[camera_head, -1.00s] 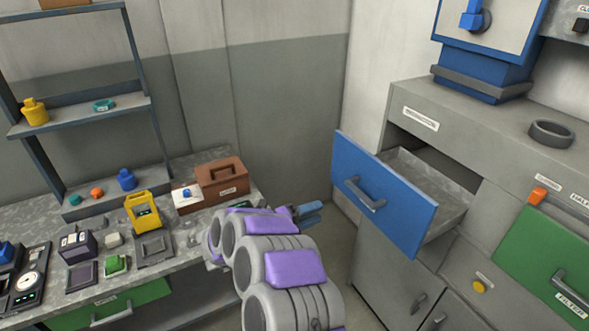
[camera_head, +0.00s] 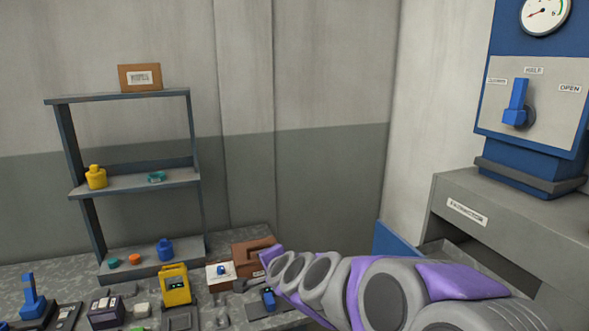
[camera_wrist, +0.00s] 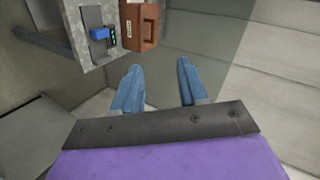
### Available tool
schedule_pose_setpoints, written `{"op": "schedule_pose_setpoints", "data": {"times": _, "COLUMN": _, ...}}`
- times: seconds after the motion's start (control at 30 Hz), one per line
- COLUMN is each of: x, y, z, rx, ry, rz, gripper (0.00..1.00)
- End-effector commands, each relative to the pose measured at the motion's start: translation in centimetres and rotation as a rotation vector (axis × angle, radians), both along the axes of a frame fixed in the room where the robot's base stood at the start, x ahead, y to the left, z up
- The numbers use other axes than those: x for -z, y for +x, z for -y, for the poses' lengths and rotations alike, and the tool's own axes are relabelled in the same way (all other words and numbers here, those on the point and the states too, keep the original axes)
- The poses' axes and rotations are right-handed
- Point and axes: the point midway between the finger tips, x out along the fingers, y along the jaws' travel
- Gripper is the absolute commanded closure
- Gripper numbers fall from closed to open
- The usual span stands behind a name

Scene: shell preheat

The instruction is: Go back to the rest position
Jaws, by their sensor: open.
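My gripper (camera_wrist: 158,70) shows in the wrist view with its two blue fingers spread apart and nothing between them. A grey floor and wall area lies beyond the fingertips. In the head view my purple and grey arm crosses the lower right, and I cannot make out the fingers there. In the wrist view the fingers are apart from the counter (camera_wrist: 77,71), which shows at upper left with a brown case (camera_wrist: 140,27) and a small blue device (camera_wrist: 100,33).
The blue drawer (camera_head: 396,240) stands open at right, partly hidden behind my arm. The blue unit with a lever (camera_head: 517,103) stands above it. The shelf rack (camera_head: 128,183) and a yellow device (camera_head: 175,287) are at left. The middle back wall area is clear.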

Motion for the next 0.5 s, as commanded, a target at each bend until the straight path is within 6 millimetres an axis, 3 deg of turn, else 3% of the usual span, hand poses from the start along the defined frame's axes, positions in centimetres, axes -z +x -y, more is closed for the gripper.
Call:
{"op": "schedule_pose_setpoints", "data": {"times": 0.13, "x": 0.3, "y": -7.4, "z": 0.7, "rx": -0.261, "ry": -0.182, "rz": -0.072, "gripper": 0.57}}
{"op": "schedule_pose_setpoints", "data": {"times": 0.23, "x": 1.8, "y": -12.9, "z": 2.4, "rx": -0.421, "ry": -0.316, "rz": -0.151, "gripper": 0.57}}
{"op": "schedule_pose_setpoints", "data": {"times": 0.37, "x": 4.0, "y": -20.4, "z": 6.2, "rx": -0.598, "ry": -0.488, "rz": -0.284, "gripper": 0.57}}
{"op": "schedule_pose_setpoints", "data": {"times": 0.5, "x": 6.3, "y": -28.4, "z": 11.2, "rx": -0.744, "ry": -0.638, "rz": -0.462, "gripper": 0.57}}
